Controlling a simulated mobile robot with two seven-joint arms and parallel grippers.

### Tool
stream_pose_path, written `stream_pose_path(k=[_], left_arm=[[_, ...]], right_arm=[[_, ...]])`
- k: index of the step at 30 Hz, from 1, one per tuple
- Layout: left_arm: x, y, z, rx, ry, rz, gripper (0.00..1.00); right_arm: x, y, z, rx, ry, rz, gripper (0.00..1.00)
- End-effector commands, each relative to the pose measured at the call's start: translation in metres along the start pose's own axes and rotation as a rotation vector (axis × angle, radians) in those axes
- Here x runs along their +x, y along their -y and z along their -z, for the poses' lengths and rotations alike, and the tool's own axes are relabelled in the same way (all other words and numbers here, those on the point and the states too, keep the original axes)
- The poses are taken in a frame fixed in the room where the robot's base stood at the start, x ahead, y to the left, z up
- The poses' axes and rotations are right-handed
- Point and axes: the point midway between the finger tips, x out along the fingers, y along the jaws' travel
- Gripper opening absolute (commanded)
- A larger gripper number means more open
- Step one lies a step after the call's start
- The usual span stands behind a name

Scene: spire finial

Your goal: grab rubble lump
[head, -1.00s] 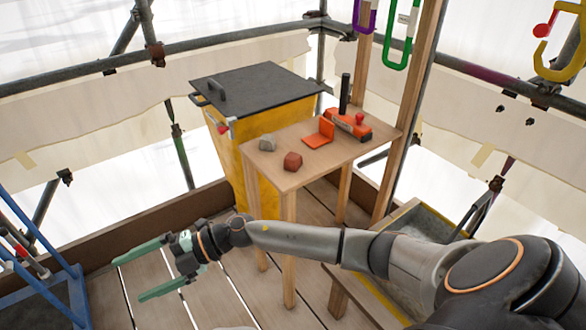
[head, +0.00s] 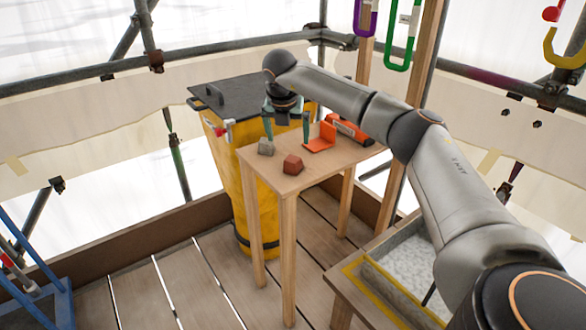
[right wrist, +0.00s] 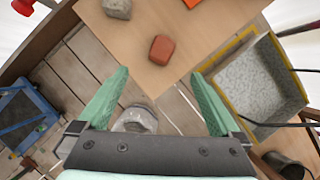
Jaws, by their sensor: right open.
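Two small lumps lie on the wooden table: a grey, rough, stone-like lump (head: 266,147) near its left edge and a reddish-brown blocky lump (head: 292,164) near its front corner. The frames do not settle which one is meant by the rubble lump. My right gripper (head: 287,132) is open and empty, pointing down above the back left of the table, near the grey lump. In the right wrist view the reddish lump (right wrist: 161,49) lies beyond the gap between the green fingers (right wrist: 160,77), and the grey lump (right wrist: 117,8) is at the top edge. My left gripper is out of view.
The wooden table (head: 318,172) also holds an orange angled piece (head: 321,138) and an orange tool (head: 350,132), partly behind my arm. A yellow bin (head: 258,205) with a dark lid stands behind it. A tray of grey material (head: 408,262) is at right.

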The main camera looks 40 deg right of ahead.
Motion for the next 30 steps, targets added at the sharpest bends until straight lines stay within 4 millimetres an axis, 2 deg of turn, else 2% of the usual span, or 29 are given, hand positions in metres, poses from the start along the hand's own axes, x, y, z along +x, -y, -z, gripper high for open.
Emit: stream_pose_path(k=[10, 17, 24, 30], left_arm=[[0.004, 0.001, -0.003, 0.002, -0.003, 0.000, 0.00], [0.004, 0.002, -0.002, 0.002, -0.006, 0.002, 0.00], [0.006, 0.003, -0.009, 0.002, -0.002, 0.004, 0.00], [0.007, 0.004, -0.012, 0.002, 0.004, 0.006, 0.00]], right_arm=[[0.057, 0.003, -0.001, 0.007, 0.003, 0.011, 1.00], [0.074, 0.004, -0.002, 0.005, 0.004, 0.009, 1.00], [0.109, 0.005, -0.001, 0.006, 0.003, 0.008, 1.00], [0.122, 0.005, -0.002, 0.004, 0.003, 0.007, 1.00]])
